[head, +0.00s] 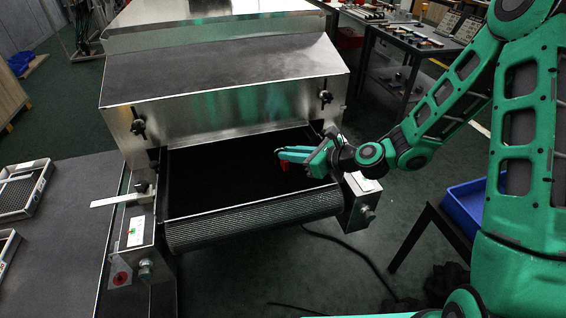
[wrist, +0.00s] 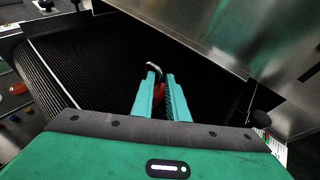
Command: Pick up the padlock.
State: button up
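The padlock has a red body (wrist: 159,90) and a metal shackle (wrist: 153,67). In the wrist view the red body sits between my two fingers, and the shackle sticks out past the fingertips. In the head view a bit of the red body (head: 284,164) shows at my fingertips, over the black belt. My gripper (head: 281,154) has green fingers that are close together, with the padlock filling the narrow gap; in the wrist view (wrist: 161,82) it looks shut on it. The fingers hide much of the body. I cannot tell whether the padlock touches the belt.
The dryer's black belt (head: 235,180) lies between metal side walls, below the metal hood (head: 225,112). A ridged roller (head: 250,220) is at its front. A grey table (head: 70,240) with trays is at left; a blue bin (head: 465,205) is at right.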

jog(key=shift+x, duration=1.25)
grip_shut()
jog(key=shift+r, duration=0.1)
jog(key=shift+r, duration=0.45)
notch_tip(320, 180, up, 3)
jog(key=shift+r, duration=0.25)
jog(key=s+a+r, duration=0.6)
jog(key=s+a, duration=0.1)
jog(key=s, duration=0.2)
jog(key=shift+s+r, duration=0.2)
jog(key=shift+r, duration=0.05)
